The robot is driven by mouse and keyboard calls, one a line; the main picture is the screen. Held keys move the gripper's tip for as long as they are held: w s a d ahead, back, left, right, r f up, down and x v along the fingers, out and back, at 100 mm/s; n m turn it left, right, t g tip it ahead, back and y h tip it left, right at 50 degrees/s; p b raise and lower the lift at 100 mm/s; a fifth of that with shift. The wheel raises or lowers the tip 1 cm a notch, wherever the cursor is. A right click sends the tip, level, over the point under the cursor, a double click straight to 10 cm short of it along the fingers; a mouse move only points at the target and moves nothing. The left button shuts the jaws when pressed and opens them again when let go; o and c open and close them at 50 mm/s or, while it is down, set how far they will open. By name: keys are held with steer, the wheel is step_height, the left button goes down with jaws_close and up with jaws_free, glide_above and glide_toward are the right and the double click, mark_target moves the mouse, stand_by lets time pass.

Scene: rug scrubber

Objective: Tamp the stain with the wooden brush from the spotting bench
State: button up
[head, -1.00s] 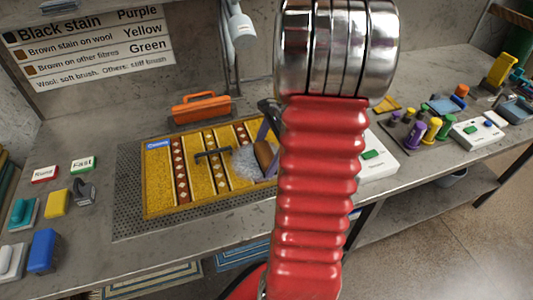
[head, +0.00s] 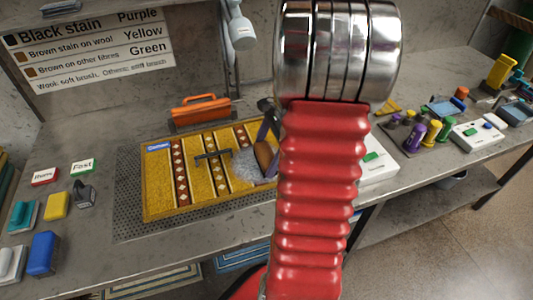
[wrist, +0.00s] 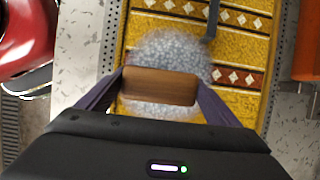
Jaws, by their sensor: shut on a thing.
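My gripper (wrist: 160,92) is shut on the wooden brush (wrist: 158,86), a brown block held between its two purple fingers. In the head view the brush (head: 264,155) shows just left of my red arm, which hides part of the gripper. The brush is over a grey-white foamy patch (head: 245,167) on the yellow patterned rug (head: 215,180). In the wrist view the foamy patch (wrist: 165,45) spreads around the brush. I cannot tell whether the brush touches it. The stain itself is not visible; the foam covers that area.
A dark bar-shaped tool (head: 212,155) lies on the rug beside the foam. An orange-handled box (head: 200,108) stands behind the rug. Several coloured bottles (head: 420,132) and a white button box (head: 378,160) stand to the right. Signs (head: 83,166) and small blocks (head: 56,205) are at left.

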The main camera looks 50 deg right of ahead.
steer(key=shift+f, duration=0.5)
stand_by(0.6)
steer(key=shift+r, duration=0.15)
steer(key=shift+r, duration=3.4)
